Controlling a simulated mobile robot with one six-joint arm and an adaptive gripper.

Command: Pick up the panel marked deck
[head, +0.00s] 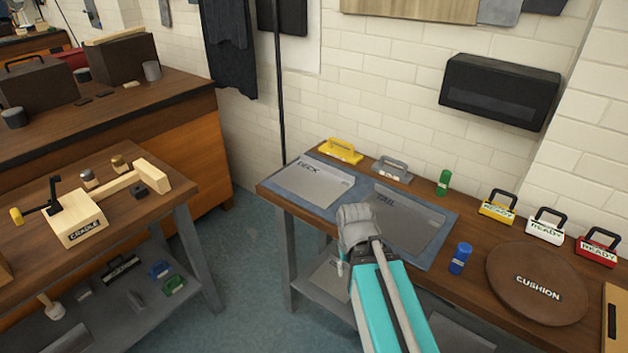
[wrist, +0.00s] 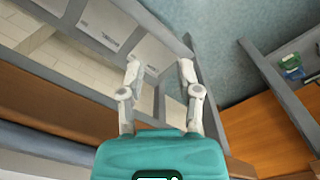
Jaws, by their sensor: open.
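The panel marked DECK (head: 315,183) is a flat light grey sheet. It lies on the blue-grey mat (head: 375,240) at the left end of the right-hand table in the head view. A darker area marked TAIL (head: 410,218) lies to its right. My gripper (wrist: 160,68) is open in the wrist view, with two pale fingers apart and nothing seen between them. In the head view my arm reaches in from below, in front of the mat, right of the DECK panel. The fingers cannot be made out clearly there. Lettering in the wrist view is too small to read.
A yellow handled block (head: 341,152) and a grey one (head: 391,170) stand behind the mat. A green cylinder (head: 444,183), a blue cylinder (head: 460,258) and a round CUSHION (head: 537,285) are to the right. A left table (head: 150,215) stands across a floor gap.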

